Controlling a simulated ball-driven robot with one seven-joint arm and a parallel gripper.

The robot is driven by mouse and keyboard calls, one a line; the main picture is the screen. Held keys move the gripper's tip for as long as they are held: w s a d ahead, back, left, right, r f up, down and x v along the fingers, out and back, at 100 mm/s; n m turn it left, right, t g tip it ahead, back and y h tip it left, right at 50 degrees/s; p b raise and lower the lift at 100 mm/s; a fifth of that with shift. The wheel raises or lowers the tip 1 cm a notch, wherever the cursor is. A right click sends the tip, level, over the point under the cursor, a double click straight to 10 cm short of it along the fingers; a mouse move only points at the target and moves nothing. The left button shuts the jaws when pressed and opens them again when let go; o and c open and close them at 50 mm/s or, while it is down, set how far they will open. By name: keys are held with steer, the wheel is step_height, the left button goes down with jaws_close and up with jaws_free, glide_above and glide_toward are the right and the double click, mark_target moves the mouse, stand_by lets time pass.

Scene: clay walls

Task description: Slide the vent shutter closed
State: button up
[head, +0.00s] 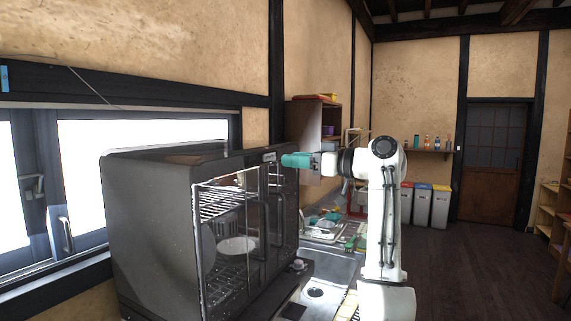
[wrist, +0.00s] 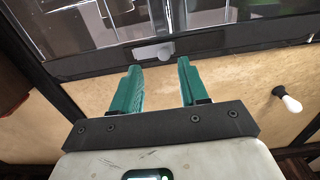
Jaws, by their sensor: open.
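A dark dish cabinet (head: 150,205) with glass doors stands at the left of the head view. On the dark strip above its doors sits a small light grey tab (head: 269,157), which looks like the vent shutter. The tab also shows in the wrist view (wrist: 153,52), in a dark strip just beyond my fingertips. My gripper (head: 284,160) has teal fingers and is at the height of that strip, close to the tab. In the wrist view my gripper (wrist: 159,66) is open and empty, with the tab roughly between its fingertips. I cannot tell whether they touch, or how far the shutter stands open.
Plates and racks (head: 237,246) show behind the cabinet's glass. A sink counter (head: 330,265) with dishes lies below my arm. A wooden shelf unit (head: 305,125) stands behind the cabinet. Several bins (head: 422,205) stand at the far wall.

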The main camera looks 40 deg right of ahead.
steer(key=b+v, duration=0.1)
steer(key=v, duration=0.5)
steer(key=shift+s, duration=0.35)
steer(key=shift+d, duration=0.15)
